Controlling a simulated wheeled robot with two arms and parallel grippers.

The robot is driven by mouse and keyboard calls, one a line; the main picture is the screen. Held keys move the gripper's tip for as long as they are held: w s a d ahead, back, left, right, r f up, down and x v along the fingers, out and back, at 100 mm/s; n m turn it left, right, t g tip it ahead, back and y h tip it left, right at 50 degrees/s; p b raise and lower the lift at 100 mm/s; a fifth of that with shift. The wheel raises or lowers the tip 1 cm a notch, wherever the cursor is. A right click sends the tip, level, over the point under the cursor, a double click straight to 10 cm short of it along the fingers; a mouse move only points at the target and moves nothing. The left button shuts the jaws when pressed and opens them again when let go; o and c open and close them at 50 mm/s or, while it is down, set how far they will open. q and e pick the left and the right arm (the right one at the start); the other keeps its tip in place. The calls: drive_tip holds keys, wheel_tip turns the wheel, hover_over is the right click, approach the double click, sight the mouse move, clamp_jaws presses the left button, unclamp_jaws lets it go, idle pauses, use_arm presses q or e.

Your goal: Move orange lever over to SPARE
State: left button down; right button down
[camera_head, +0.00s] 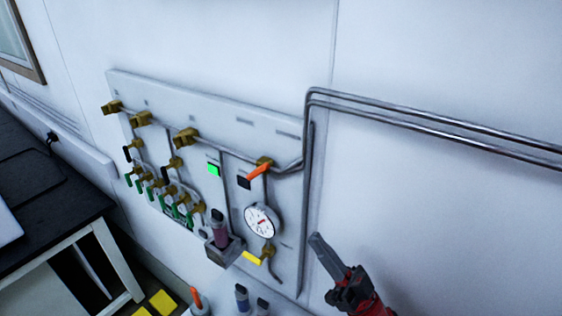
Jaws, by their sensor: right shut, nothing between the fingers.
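The orange lever (260,170) sits on a brass valve (263,161) at the upper right of the wall panel (222,105). The lever slants, with its lower end to the left near a small dark square (244,183). The panel's labels are too small to read, so I cannot tell which one says SPARE. My right gripper (315,239) is shut and empty, below and to the right of the lever, clear of it. It points up and left near the panel's lower right edge. My left gripper is not in view.
A round gauge (261,221) sits below the lever, above a yellow lever (252,258). Metal pipes (430,122) run from the panel to the right. A holder with a dark-capped bottle (220,232) sticks out left of the gauge. A dark-topped table (45,190) stands at left.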

sight(263, 172)
drive_tip(key=shift+a, duration=0.15)
drive_tip(key=shift+a, duration=0.15)
drive_tip(key=p+x, duration=0.6)
drive_tip(key=x, duration=0.8)
drive_tip(key=shift+r, duration=0.1)
